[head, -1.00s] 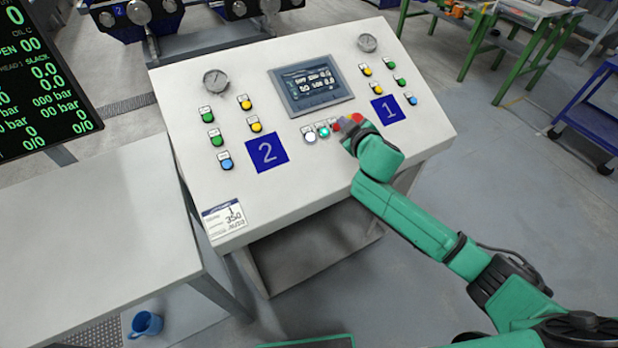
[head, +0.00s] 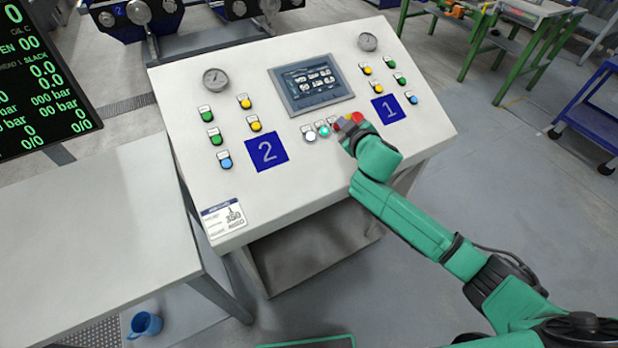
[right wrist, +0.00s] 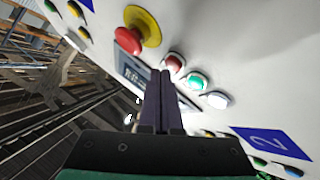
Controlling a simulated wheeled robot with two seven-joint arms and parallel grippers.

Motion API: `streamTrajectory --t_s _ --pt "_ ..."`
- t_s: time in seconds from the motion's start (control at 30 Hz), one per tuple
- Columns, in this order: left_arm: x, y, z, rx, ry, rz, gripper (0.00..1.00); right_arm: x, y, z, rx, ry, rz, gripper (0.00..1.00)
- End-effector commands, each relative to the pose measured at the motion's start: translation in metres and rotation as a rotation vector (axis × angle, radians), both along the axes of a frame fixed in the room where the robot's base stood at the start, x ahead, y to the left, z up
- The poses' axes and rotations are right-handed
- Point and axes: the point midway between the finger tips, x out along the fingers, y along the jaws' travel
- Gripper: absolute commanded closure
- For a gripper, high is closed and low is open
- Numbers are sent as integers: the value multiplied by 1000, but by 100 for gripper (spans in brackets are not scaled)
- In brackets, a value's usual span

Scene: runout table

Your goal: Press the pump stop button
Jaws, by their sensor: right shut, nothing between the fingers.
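The sloped control panel (head: 290,175) carries a short row of buttons below its screen. From left to right they are a white button (head: 310,136), a lit green button (head: 324,131) and a small red button (right wrist: 174,61), then a red mushroom button (right wrist: 128,40) on a yellow base. The labels are too small to read, so I cannot tell by name which one is pump stop. My right gripper (right wrist: 161,74) is shut and empty, its tips close to the small red button in the right wrist view. Contact cannot be told. My left gripper is not in view.
The panel also holds a screen (head: 311,83), two gauges, several yellow, green and blue buttons, and blue plates marked 2 (head: 267,152) and 1 (head: 388,109). A grey table (head: 95,235) stands left, with a blue mug (head: 145,324) below.

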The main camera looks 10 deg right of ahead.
Motion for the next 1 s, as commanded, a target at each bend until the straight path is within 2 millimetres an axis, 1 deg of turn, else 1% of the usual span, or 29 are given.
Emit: streamTrajectory --t_s 1.0 --pt "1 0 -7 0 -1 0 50 4 1 -10 0 1 -1 100"
